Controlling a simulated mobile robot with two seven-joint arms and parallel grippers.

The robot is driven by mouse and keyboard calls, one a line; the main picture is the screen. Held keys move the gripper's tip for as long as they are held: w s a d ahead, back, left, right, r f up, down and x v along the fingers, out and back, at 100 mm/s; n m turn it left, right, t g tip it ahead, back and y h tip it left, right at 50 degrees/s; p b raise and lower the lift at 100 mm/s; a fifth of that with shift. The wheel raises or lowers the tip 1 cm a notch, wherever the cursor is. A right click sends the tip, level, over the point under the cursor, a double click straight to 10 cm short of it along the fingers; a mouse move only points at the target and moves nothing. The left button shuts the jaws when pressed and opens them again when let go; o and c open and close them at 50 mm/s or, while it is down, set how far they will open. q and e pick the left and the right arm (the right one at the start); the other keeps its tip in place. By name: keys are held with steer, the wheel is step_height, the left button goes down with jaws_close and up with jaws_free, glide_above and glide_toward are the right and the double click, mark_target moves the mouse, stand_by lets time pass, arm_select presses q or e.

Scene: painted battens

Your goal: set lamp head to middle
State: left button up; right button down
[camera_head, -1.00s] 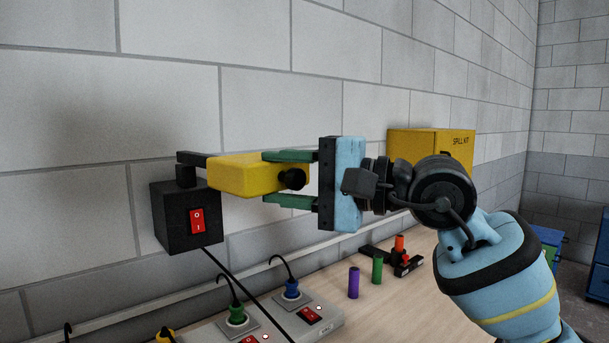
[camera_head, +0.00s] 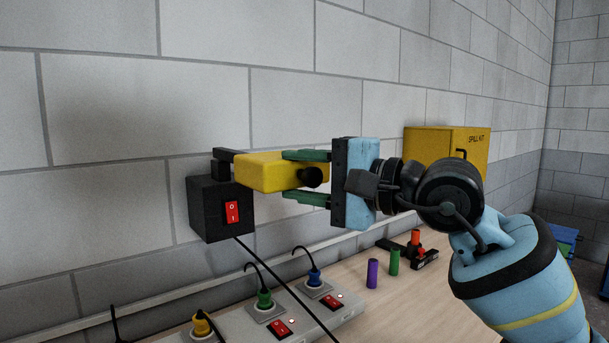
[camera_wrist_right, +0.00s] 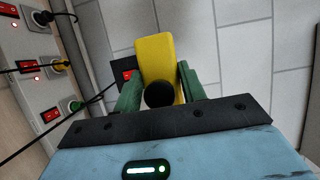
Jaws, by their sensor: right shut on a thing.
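The lamp head (camera_head: 268,172) is a yellow block with a black round knob (camera_head: 312,177) at its near end. It sits on a short black arm (camera_head: 225,156) above a black box (camera_head: 208,212) with a red rocker switch (camera_head: 232,212), by the wall. My right gripper (camera_head: 285,176) is shut on the lamp head, one green finger above and one below it in the head view. In the right wrist view, the yellow lamp head (camera_wrist_right: 155,58) lies between the green fingers, with the knob facing the palm. My left gripper is not in view.
Below is a wooden bench (camera_head: 400,305) with a grey socket strip (camera_head: 345,310) holding coloured plugs and red switches. A purple cylinder (camera_head: 372,273) and a green cylinder (camera_head: 394,262) stand beside it. A yellow spill kit box (camera_head: 430,148) is behind my gripper.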

steer(key=shift+f, duration=0.15)
steer(key=c, duration=1.1)
jaws_free()
steer(key=shift+c, duration=0.2)
steer(key=b+v, duration=0.1)
steer(key=v, duration=0.5)
steer(key=shift+d, duration=0.3)
steer(key=shift+s+d, duration=0.4)
steer(key=shift+d, duration=0.05)
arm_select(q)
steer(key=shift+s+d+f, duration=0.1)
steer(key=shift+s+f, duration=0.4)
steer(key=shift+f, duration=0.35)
